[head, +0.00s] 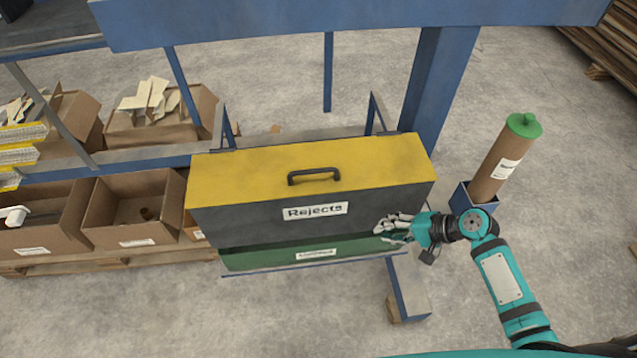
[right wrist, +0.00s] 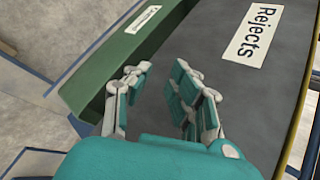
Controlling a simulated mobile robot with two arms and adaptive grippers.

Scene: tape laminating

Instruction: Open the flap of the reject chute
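The reject chute stands in the middle of the head view. It has a yellow top (head: 250,170) with a black handle (head: 314,175), a dark grey front panel (head: 245,218) labelled "Rejects", and a green lower part (head: 255,260). A dark strip lies between the grey panel and the green part. My right gripper (head: 392,229) is at the right end of the front, by the panel's lower edge. In the right wrist view its fingers (right wrist: 158,88) are apart with nothing between them, close to the grey panel (right wrist: 235,80) and green part (right wrist: 118,50). Contact cannot be told. My left gripper is out of view.
A brown tube with a green cap (head: 505,160) stands in a blue holder right of the chute. A blue post (head: 436,85) rises behind it. Cardboard boxes (head: 132,215) stand on the left. The floor in front is mostly clear.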

